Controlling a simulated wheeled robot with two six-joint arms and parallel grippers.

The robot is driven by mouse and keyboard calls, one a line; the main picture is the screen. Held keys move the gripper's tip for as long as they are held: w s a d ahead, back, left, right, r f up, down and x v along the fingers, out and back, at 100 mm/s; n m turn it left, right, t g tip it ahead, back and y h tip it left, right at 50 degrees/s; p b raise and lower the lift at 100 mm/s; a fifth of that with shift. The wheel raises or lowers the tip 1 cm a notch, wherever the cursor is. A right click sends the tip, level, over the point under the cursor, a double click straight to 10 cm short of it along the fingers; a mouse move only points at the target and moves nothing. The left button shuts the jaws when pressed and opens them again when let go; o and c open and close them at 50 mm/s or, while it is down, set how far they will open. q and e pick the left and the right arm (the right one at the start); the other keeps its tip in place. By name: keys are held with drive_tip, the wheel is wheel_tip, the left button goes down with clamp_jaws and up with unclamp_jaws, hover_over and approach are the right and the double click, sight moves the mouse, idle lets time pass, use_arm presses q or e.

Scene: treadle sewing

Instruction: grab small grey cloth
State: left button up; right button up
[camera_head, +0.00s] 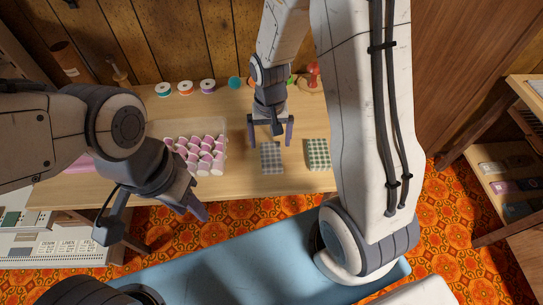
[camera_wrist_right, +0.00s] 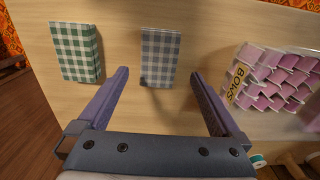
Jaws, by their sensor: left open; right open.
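The small grey checked cloth (camera_head: 271,157) lies flat on the wooden table, near its front edge. It also shows in the right wrist view (camera_wrist_right: 160,57), ahead of and between the fingers. My right gripper (camera_head: 270,137) is open and empty, above the table just behind the grey cloth. In the right wrist view its two purple-grey fingers (camera_wrist_right: 160,82) are spread wide, one to each side of the cloth's near end. My left gripper (camera_head: 158,222) is open and empty at the left, in front of the table edge, away from the cloth.
A green checked cloth (camera_head: 318,153) lies beside the grey one, with a gap between. A clear box of pink rolls (camera_wrist_right: 273,80), labelled "BOWS", stands on the other side. Thread spools (camera_head: 186,88) line the table's back. A blue surface (camera_head: 240,262) lies in front.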

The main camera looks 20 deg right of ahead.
sight(271, 155)
wheel_tip(271, 155, down, 7)
drive_tip(key=shift+d+f, duration=0.15)
drive_tip(key=shift+f, duration=0.05)
drive_tip(key=c, duration=1.2)
